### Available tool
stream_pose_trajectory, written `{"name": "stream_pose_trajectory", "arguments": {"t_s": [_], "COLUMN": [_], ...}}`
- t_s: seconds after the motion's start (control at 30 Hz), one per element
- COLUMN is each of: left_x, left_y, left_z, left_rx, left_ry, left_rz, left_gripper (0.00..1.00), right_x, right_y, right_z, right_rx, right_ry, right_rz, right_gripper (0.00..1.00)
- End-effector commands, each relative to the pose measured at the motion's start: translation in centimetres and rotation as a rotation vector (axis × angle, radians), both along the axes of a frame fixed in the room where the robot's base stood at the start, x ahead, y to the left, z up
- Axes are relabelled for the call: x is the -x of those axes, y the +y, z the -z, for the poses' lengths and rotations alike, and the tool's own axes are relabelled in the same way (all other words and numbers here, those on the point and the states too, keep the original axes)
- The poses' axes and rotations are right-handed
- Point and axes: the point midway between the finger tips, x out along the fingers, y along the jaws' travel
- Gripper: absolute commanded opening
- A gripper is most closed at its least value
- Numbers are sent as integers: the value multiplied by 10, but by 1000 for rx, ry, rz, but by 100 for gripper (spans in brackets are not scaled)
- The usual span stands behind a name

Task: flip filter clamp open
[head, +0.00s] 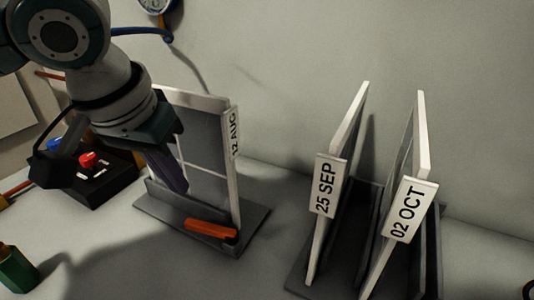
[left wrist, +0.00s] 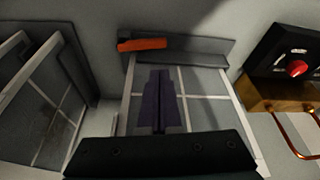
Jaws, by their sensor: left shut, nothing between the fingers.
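The filter clamp shows as an orange bar (head: 210,229) along the front of the dark stand that holds the filter tagged 12 AUG. The bar also shows in the left wrist view (left wrist: 142,44), lying across the left part of the stand's ledge. The framed filter (head: 213,183) stands upright behind it, with a grey panel and pale frame. My left gripper (head: 178,186) is shut and empty, its dark fingers in front of the panel, left of and above the orange bar. In the wrist view the fingers (left wrist: 160,78) overlap the panel; contact cannot be told. My right gripper is not in view.
Two more framed filters, tagged 25 SEP (head: 326,186) and 02 OCT (head: 410,209), lean in a dark rack at the right. A black box with a red button (head: 87,159) is at the left. A green object (head: 16,270) sits at the lower left. The front table surface is clear.

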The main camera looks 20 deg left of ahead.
Motion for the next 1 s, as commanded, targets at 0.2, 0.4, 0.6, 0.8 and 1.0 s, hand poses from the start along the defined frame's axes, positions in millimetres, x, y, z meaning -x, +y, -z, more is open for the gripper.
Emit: {"name": "stream_pose_trajectory", "arguments": {"t_s": [0.2,0.4,0.6,0.8,1.0], "left_x": [0,-3,-15,-26,-32], "left_y": [0,0,1,2,2], "left_z": [0,11,45,77,93], "left_rx": [1,1,0,0,0], "left_ry": [0,1,0,0,-1], "left_rz": [1,0,0,2,3], "left_gripper": [0,0,0,0,0], "right_x": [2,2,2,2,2], "right_y": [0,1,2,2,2], "right_z": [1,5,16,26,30], "right_rx": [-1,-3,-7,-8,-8], "right_ry": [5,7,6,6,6], "right_rz": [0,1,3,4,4], "right_gripper": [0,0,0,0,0]}}
